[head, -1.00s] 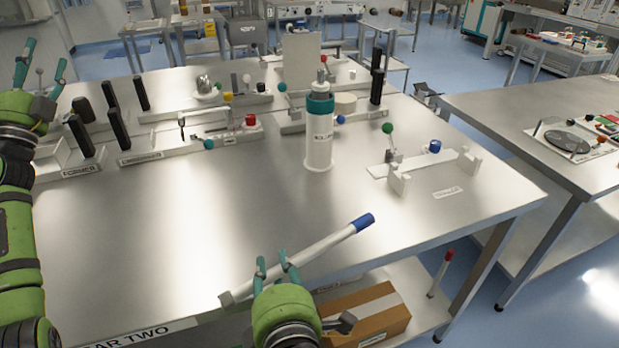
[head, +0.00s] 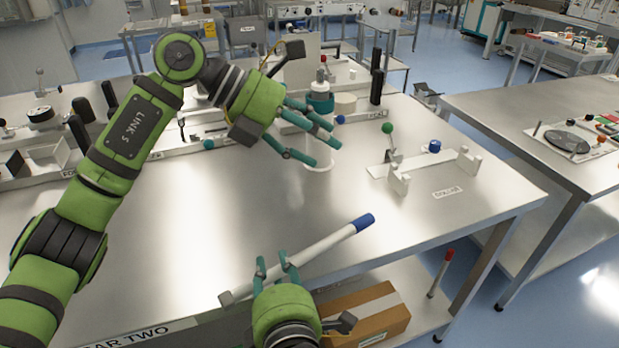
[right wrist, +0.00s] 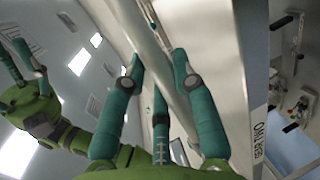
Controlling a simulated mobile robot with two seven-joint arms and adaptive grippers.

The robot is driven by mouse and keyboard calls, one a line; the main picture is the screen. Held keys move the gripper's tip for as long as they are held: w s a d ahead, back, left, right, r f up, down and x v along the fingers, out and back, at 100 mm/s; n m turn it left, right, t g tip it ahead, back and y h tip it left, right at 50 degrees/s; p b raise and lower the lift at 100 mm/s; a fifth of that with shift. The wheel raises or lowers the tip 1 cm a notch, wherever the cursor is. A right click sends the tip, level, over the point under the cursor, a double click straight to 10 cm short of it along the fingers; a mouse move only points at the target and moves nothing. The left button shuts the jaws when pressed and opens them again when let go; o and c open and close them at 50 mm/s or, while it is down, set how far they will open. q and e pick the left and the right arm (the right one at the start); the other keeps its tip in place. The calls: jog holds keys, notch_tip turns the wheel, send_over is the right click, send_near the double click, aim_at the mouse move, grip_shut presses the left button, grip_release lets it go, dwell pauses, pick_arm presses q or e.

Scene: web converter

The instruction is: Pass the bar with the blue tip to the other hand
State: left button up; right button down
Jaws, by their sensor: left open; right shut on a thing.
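The bar (head: 318,247) is a long white rod with a blue tip (head: 364,222) at its upper right end and a grey lower left end. My right gripper (head: 276,270) is shut on it, left of its middle, near the table's front edge. The bar also shows between the fingers in the right wrist view (right wrist: 158,55). My left gripper (head: 312,146) is open and empty above the table, beyond the bar and apart from it. Its fingers partly hide the white cylinder with the teal band (head: 320,104); whether they touch it I cannot tell.
A fixture with a green ball (head: 387,128) and white supports stands right of the cylinder. Racks with black blocks (head: 80,133) line the table's left and back. The metal tabletop (head: 215,220) is bare in the middle. A cardboard box (head: 372,318) sits on the lower shelf.

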aim_at(343, 230)
pick_arm(q)
jog(key=s+d+f+y, duration=0.1)
jog(key=f, duration=0.4)
jog(key=s+d+f+y, duration=0.1)
jog(key=d+f+y, duration=0.1)
jog(key=f, duration=0.3)
jog(key=s+d+f+y, duration=0.1)
jog(key=d+f+y, duration=0.1)
jog(key=f, duration=0.4)
jog(key=shift+s+g, duration=0.35)
jog(key=shift+g, duration=0.05)
jog(key=shift+a, duration=0.1)
grip_shut()
pick_arm(e)
jog(key=shift+r, duration=0.1)
jog(key=c, duration=0.9)
grip_release()
